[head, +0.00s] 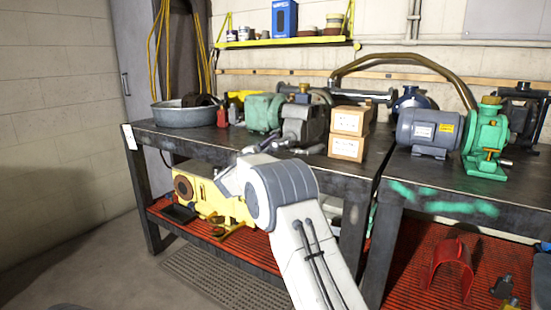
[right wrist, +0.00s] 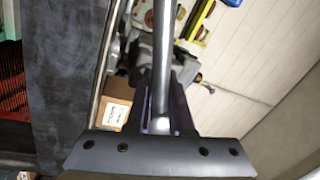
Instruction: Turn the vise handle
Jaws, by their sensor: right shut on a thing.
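A grey bench vise (head: 303,122) stands near the front edge of the left workbench, and it also shows behind the fingers in the right wrist view (right wrist: 190,62). Its handle is a straight grey metal bar (right wrist: 164,50) that runs up the middle of the right wrist view, between my fingers. My right gripper (head: 270,144) is at the vise's front, and its dark fingers (right wrist: 160,115) are shut on the handle. My white right arm hides part of the bench front. My left gripper is in neither view.
Two stacked cardboard boxes (head: 347,146) stand just right of the vise. A green motor (head: 264,111) and a metal tub (head: 184,115) are to its left. A yellow machine (head: 200,191) sits on the red lower shelf. A blue-grey motor (head: 428,130) is on the right bench.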

